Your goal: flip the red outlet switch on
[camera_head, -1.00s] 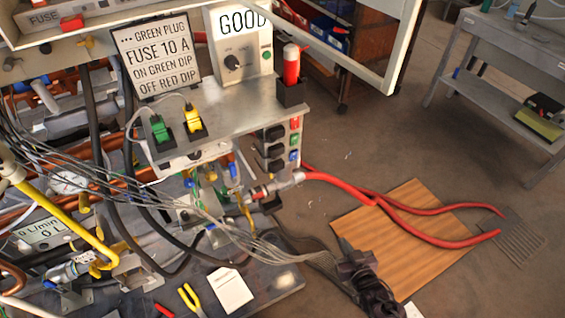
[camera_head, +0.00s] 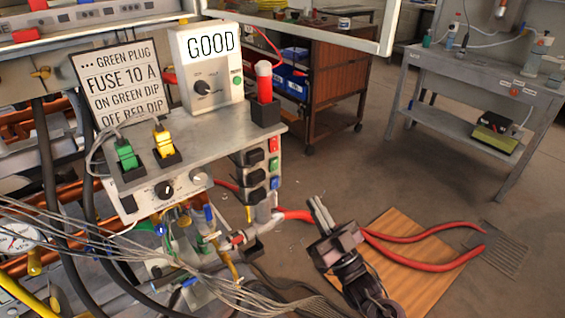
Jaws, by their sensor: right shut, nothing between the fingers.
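The red outlet switch (camera_head: 273,144) is the top one in a column of coloured switches on the right end of the grey bench unit. A green switch (camera_head: 273,163) and a blue switch (camera_head: 275,182) sit below it. Black outlets or plugs (camera_head: 254,157) stand to their left. Whether the red switch is on or off is too small to tell. My right gripper (camera_head: 319,209) is shut and empty. In the picture, it is to the right of and below the switches, apart from them, with its fingers pointing up. My left gripper is not in view.
A red-topped cylinder (camera_head: 264,85) stands in a black holder on the unit's top corner. A tester reading GOOD (camera_head: 208,65) and a sign (camera_head: 117,85) stand behind. Red hoses (camera_head: 420,257) and a wooden board (camera_head: 398,232) lie beyond my gripper. Grey cables run below the unit.

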